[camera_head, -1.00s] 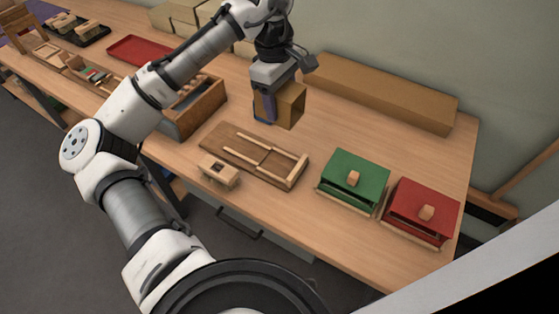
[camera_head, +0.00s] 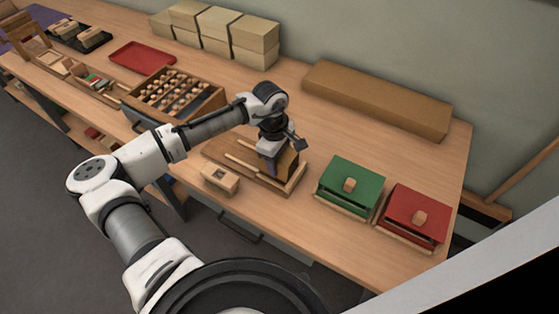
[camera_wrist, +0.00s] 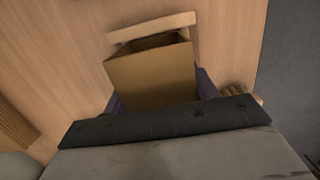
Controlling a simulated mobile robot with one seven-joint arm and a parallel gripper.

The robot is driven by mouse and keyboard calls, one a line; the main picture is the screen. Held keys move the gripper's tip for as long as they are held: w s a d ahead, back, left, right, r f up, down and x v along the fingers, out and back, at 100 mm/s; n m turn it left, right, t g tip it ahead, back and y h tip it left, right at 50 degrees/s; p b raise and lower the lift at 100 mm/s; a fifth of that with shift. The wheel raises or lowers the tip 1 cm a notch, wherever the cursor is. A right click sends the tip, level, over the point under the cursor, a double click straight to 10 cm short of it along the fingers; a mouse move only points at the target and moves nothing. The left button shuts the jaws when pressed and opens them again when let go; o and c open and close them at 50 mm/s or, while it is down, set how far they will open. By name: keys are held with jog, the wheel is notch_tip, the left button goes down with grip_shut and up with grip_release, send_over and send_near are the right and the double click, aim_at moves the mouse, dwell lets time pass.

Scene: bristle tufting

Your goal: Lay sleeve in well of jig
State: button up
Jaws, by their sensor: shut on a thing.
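The sleeve is a brown, open-ended cardboard box (camera_head: 289,164); it also shows in the wrist view (camera_wrist: 155,78), with its open end facing away from my gripper. My gripper (camera_head: 277,165) is shut on it, with a purple finger at each side in the wrist view (camera_wrist: 160,92). The jig is a wooden board with pale rails (camera_head: 221,152) at the front middle of the bench. The sleeve is over the jig's right part, by the end rail, which shows just beyond the sleeve in the wrist view (camera_wrist: 152,27). I cannot tell whether it touches the well floor. My gripper hides part of the jig.
A small wooden block with a hole (camera_head: 221,179) stands just in front of the jig. Green (camera_head: 351,183) and red (camera_head: 416,214) lidded boxes stand to the right. A long cardboard box (camera_head: 378,100) lies behind, and a compartment crate (camera_head: 172,95) stands at back left.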

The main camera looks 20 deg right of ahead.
jog(key=shift+f, duration=1)
jog(key=shift+f, duration=0.15)
jog(key=o, duration=0.9)
jog(key=shift+o, duration=0.2)
jog(key=r+b, duration=0.1)
jog(key=r, duration=0.3)
jog(key=r+b, duration=0.1)
jog(key=r, duration=0.3)
jog(key=w+a+r+b, duration=0.1)
jog(key=r, duration=0.3)
jog(key=shift+w+r, duration=0.1)
jog(key=shift+r, duration=0.05)
jog(key=shift+d, duration=0.1)
